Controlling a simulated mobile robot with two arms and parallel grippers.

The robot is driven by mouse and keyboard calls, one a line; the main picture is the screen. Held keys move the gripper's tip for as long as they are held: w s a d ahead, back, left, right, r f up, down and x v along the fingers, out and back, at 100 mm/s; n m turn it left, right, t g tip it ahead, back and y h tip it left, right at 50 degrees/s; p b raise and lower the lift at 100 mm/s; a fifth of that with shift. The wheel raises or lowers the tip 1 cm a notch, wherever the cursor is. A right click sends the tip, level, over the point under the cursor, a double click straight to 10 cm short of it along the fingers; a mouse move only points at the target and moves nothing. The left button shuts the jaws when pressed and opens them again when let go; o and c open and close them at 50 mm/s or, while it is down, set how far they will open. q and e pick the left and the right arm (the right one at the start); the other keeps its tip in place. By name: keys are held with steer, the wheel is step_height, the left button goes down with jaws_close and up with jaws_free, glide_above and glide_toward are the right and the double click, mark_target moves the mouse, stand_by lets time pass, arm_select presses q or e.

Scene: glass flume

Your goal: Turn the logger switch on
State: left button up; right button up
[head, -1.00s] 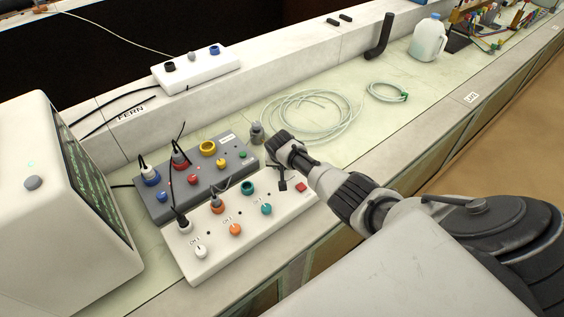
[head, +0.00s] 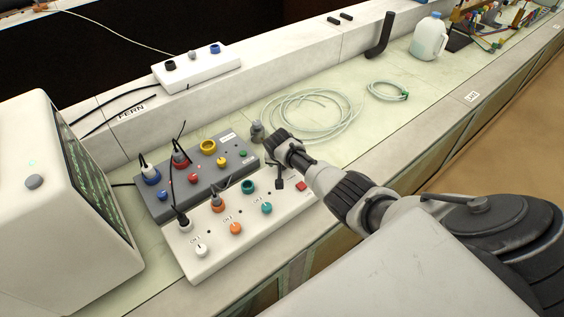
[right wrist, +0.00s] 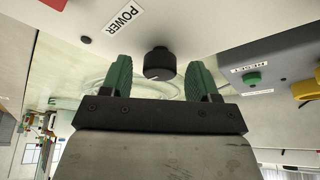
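A black round knob (right wrist: 160,60) with a pale pointer mark sits on a white face beside a POWER label (right wrist: 122,18) in the right wrist view. My right gripper (right wrist: 160,70) is open, with one green finger on each side of the knob and a visible gap to both. I cannot tell how far the knob lies beyond the fingertips. In the head view, the white control box (head: 215,258) lies below my right arm, with a small black part (head: 279,184) near its red button (head: 301,187). The fingers are not clear there. My left gripper is not in view.
A grey box (head: 190,207) with coloured sockets and plugged cables stands behind the white box. A monitor (head: 75,200) is at left. A coiled hose (head: 310,115), smaller coil (head: 387,91) and jug (head: 428,38) lie along the bench.

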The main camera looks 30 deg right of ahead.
steer(key=shift+s+a+r, duration=0.1)
steer(key=shift+s+r, duration=0.05)
steer(key=shift+r, duration=0.25)
steer(key=p+v, duration=0.1)
steer(key=v, duration=0.9)
